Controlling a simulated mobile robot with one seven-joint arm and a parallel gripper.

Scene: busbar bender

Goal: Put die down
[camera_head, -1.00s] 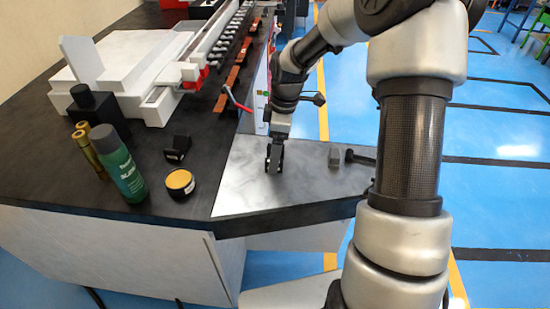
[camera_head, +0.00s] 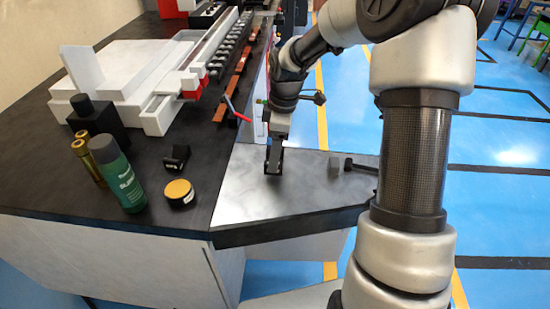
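My gripper (camera_head: 274,168) points down over the grey metal plate (camera_head: 240,200) at the right part of the bench, with its fingertips at or just above the surface. The fingers are small and dark, and I cannot tell whether they hold a die or whether they are open. A small grey block (camera_head: 335,163), possibly a die, stands on the plate to the right of the gripper, apart from it. A row of several dark dies (camera_head: 220,50) sits along the white bender (camera_head: 125,65) at the back.
A green bottle (camera_head: 117,172), brass cylinders (camera_head: 83,155), a black bottle (camera_head: 97,120), a black block (camera_head: 177,156) and a yellow-topped tin (camera_head: 179,192) stand on the left. A black-handled tool (camera_head: 358,165) lies right of the grey block. The plate's front area is clear.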

